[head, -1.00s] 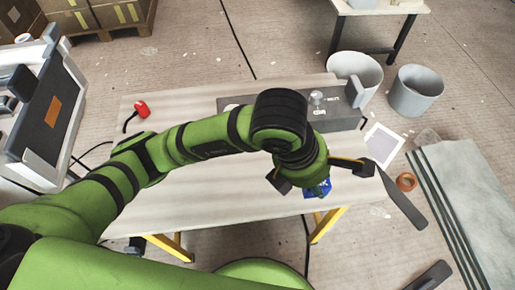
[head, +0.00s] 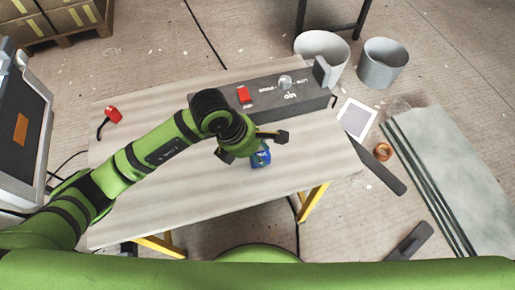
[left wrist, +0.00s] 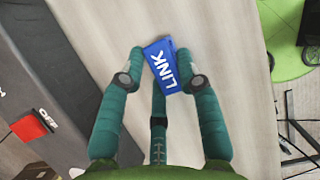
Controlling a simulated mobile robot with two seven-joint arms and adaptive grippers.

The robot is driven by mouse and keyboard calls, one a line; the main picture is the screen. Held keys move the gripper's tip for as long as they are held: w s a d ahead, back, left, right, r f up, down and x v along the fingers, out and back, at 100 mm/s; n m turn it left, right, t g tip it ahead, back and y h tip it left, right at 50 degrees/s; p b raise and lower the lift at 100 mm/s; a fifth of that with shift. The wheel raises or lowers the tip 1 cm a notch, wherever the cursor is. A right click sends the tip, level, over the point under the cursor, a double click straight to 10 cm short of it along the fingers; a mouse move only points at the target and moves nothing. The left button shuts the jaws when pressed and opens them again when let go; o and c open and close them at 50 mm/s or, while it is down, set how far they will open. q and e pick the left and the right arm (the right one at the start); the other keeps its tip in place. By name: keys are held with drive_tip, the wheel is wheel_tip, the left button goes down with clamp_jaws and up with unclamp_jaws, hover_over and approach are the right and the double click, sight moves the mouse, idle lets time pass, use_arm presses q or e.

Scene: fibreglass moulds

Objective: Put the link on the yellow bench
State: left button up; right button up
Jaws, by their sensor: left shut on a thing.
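The link is a small blue box marked "LINK" (left wrist: 167,67). It also shows in the head view (head: 261,158), over the right part of the bench near its front edge. My left gripper (head: 253,146) is shut on it, with one finger at each side in the left wrist view. I cannot tell whether the box touches the bench top. The yellow bench (head: 190,205) has a pale wood top and yellow legs. My right gripper is in neither view.
A dark grey control box (head: 308,97) with a red switch and a knob stands along the bench's back right edge. A red object (head: 113,113) lies at the back left. Bare bench top surrounds the link. Two grey buckets (head: 383,62) stand on the floor behind.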

use_arm(q)
drive_tip(key=shift+f, duration=0.1)
drive_tip(key=o, duration=1.1)
drive_tip(key=shift+o, duration=0.2)
drive_tip(key=shift+r, duration=0.35)
drive_tip(key=v, duration=1.1)
drive_tip(key=shift+a+r, duration=0.2)
drive_tip(key=shift+r, duration=0.15)
drive_tip(key=shift+s, duration=0.1)
